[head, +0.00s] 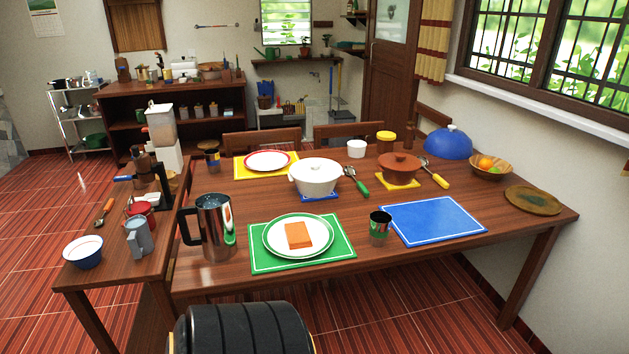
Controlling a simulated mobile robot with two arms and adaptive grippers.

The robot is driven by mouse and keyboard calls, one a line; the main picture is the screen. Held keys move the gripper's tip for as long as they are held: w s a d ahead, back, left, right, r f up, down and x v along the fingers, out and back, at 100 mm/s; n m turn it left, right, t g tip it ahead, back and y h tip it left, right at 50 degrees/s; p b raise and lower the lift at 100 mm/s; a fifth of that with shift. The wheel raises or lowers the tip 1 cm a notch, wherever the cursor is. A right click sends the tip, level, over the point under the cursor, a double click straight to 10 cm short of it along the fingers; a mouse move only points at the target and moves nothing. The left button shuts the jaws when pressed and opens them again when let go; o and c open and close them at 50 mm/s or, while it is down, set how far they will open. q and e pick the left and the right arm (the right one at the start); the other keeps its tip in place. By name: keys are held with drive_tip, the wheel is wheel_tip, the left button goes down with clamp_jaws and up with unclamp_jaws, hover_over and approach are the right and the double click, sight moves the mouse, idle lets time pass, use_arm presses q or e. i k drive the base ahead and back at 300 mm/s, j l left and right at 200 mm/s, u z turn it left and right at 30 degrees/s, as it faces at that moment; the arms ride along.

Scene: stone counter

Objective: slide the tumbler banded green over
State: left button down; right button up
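A small dark metal tumbler (380,228) with green on its lower side stands upright on the wooden table, near the front edge. It stands between a green placemat (335,248) on its left and a blue placemat (440,220) on its right. Another dark tumbler (212,158) with a bluish band stands at the far left of the table. Neither of my grippers is in view.
A tall steel pitcher (213,225) stands at the front left. A plate (272,236) with an orange block lies on the green mat. A white lidded pot (316,178) and a brown pot (399,170) stand behind. The blue mat is empty.

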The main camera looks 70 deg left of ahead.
sight(380, 221)
drive_tip(key=u, duration=1.8)
